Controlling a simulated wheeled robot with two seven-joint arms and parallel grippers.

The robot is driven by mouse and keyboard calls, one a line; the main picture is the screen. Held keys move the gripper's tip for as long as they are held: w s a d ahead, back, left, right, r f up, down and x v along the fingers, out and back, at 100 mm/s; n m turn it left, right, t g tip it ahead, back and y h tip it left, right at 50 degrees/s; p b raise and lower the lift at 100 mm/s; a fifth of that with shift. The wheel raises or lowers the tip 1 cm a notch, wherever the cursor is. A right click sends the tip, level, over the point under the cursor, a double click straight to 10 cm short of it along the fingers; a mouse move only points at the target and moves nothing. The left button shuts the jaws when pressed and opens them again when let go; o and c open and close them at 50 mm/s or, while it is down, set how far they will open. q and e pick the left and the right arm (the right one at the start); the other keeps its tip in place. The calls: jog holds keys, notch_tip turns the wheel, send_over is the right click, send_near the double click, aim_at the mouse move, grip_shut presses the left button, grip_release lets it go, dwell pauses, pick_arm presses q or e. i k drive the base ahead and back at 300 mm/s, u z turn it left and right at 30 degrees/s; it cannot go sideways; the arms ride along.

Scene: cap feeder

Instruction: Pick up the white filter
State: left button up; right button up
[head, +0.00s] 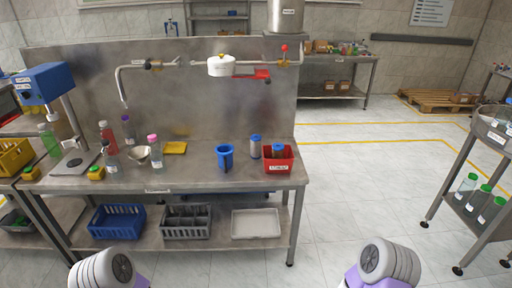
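A pale grey-white cylinder (255,147) with a blue top stands upright on the steel bench, just left of a red bin; it looks like the white filter, but its label is too small to read. A second blue-topped cylinder (278,151), browner, sits in the red bin (280,166). A white lidded housing (220,66) is mounted on the pipe above the bench. Only parts of my two arms show at the bottom edge, well short of the bench; neither gripper is in view.
A blue jug (226,158) stands left of the pale cylinder. Several bottles, a metal bowl (140,154) and a yellow pad (175,148) are farther left. The lower shelf holds a blue crate (117,222) and a white tray (256,223).

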aim_at(255, 140)
jog(key=z, duration=0.5)
jog(key=i, duration=1.4)
jog(key=u, duration=0.3)
